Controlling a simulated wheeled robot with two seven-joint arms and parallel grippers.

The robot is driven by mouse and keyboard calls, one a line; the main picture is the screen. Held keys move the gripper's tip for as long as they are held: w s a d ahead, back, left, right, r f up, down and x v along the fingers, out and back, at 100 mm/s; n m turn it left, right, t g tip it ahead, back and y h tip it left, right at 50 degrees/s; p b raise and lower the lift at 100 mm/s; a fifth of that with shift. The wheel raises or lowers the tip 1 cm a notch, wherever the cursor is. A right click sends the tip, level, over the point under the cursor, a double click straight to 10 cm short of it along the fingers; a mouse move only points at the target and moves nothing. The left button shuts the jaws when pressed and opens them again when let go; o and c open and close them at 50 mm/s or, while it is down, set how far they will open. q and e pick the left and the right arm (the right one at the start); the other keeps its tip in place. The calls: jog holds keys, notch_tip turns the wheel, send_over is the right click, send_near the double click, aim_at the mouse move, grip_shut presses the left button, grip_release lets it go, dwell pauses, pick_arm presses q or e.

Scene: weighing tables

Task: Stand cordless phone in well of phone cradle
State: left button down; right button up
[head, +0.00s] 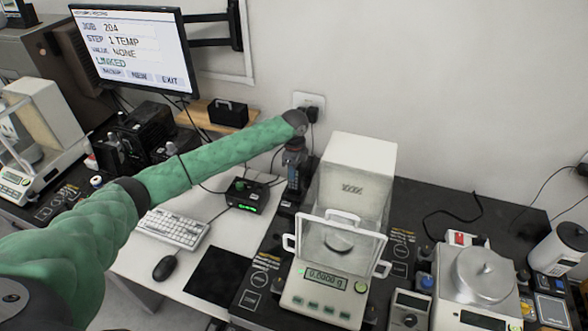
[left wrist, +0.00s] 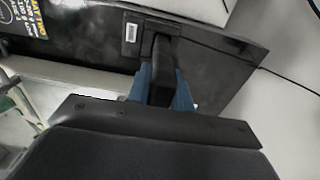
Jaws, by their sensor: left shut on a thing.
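My left gripper (head: 295,158) points down at the back edge of the dark table, at the end of my green-sleeved arm. In the left wrist view its blue fingers (left wrist: 163,92) are shut on the dark cordless phone (left wrist: 163,72), one on each side. The phone (head: 293,178) looks roughly upright below the gripper in the head view. A dark form that appears to be the phone cradle (left wrist: 143,32), with a white label, lies at the phone's far end. The well is hidden, so I cannot tell whether the phone's foot is in it. My right gripper is out of view.
A white balance (head: 325,295) with a glass shield and tall white housing (head: 357,165) stands close right of the phone. A small black box with a green display (head: 247,195) is to the left. A wall socket with plugs (head: 309,106) is behind.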

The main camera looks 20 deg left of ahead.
pick_arm(q)
jog(key=shift+f, duration=0.9)
dwell(0.6)
jog(key=c, duration=1.2)
grip_release()
jog(key=shift+o, duration=0.6)
jog(key=o, duration=0.5)
jog(key=shift+c, duration=0.2)
jog(key=shift+r, duration=0.1)
jog(key=shift+r+p, duration=2.1)
jog(key=shift+r, duration=0.45)
jog(key=shift+r+p, duration=0.35)
jog(key=shift+r, duration=0.75)
